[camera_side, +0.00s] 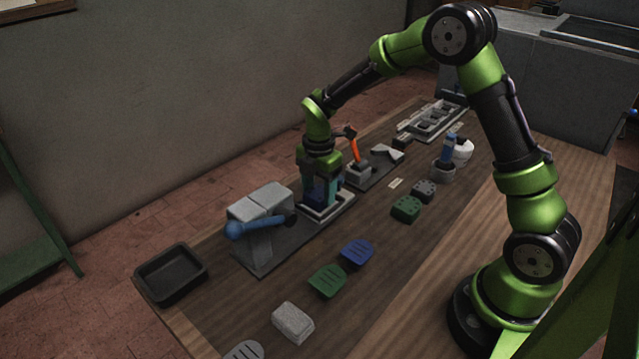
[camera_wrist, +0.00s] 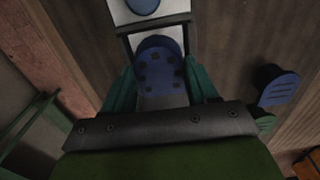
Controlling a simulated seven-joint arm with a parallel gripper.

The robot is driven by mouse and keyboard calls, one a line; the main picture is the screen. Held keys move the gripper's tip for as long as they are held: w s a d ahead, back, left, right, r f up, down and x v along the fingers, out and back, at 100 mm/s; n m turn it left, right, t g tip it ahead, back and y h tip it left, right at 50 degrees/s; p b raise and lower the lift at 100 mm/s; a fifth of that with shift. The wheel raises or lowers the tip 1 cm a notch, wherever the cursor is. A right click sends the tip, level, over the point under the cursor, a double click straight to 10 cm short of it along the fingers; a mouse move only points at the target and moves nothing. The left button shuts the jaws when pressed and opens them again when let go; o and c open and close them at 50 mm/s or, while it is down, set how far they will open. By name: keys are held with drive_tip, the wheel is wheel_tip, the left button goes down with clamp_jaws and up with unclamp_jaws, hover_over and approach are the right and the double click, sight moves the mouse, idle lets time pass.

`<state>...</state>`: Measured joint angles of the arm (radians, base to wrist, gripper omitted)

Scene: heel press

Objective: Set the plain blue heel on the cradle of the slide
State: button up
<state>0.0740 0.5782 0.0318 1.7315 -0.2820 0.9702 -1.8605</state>
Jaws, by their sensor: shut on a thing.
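My gripper (camera_side: 321,198) is low over the pale slide (camera_side: 338,211) beside the grey press (camera_side: 262,203). Its teal fingers are shut on a blue heel (camera_wrist: 158,65), which shows between them in the wrist view. The held heel's face carries several dark square marks, so it does not look plain there. It is over or in the pale cradle (camera_wrist: 172,43); I cannot tell whether it touches it. In the side view the fingers hide most of the heel. Another blue heel (camera_side: 357,253), with grooves, lies on the table and also shows in the wrist view (camera_wrist: 278,88).
A grooved green heel (camera_side: 326,281), a green heel with holes (camera_side: 405,209) and a grey one (camera_side: 424,190) lie on the table. A pale block (camera_side: 293,323) is in front. A black tray (camera_side: 171,273) stands left. An orange lever (camera_side: 355,149) rises behind my gripper.

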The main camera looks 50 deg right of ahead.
drive_tip(key=shift+f, duration=0.4)
drive_tip(key=o, duration=1.4)
wheel_tip(320, 180, up, 17)
